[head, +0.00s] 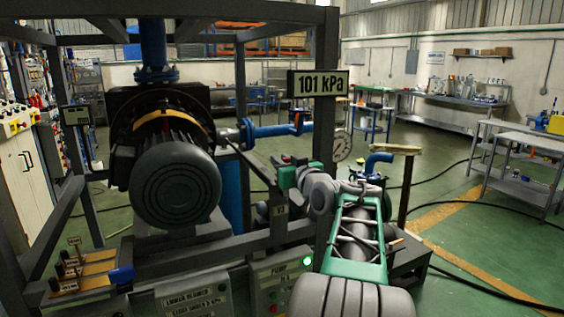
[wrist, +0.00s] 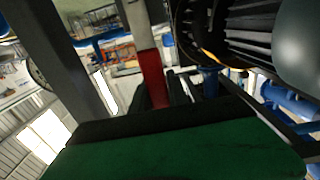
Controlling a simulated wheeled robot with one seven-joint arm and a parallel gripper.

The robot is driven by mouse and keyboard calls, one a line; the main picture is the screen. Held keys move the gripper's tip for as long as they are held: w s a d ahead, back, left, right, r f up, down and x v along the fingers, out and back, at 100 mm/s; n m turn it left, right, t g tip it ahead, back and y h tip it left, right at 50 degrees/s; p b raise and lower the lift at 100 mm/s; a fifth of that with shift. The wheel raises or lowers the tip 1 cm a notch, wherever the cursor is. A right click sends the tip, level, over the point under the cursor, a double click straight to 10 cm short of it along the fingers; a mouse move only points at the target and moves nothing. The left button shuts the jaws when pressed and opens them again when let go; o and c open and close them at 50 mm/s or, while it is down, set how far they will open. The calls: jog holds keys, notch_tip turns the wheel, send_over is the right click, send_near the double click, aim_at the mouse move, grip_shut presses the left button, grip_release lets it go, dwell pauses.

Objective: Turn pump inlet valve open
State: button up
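A blue pipe (head: 268,131) runs right from the pump flange and carries a valve with a small orange-red handle (head: 297,121); I cannot tell for sure that this is the pump inlet valve. My gripper (head: 296,160) is in front of and below this pipe, apart from it in the picture, beside the frame post. A small red part shows at its tip. In the wrist view, a red bar with a pale upper end (wrist: 153,78) stands by the dark fingers of my gripper (wrist: 167,90). Whether the fingers touch it or are closed is unclear.
A large motor and pump (head: 175,185) sit inside a dark steel frame (head: 325,90). A sign (head: 319,83) reads 101 kPa. A dial gauge (head: 342,146) is right of the post. Control boxes (head: 280,280) with a lit green lamp are low in front.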

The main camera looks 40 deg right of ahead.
grip_shut()
dwell(0.9)
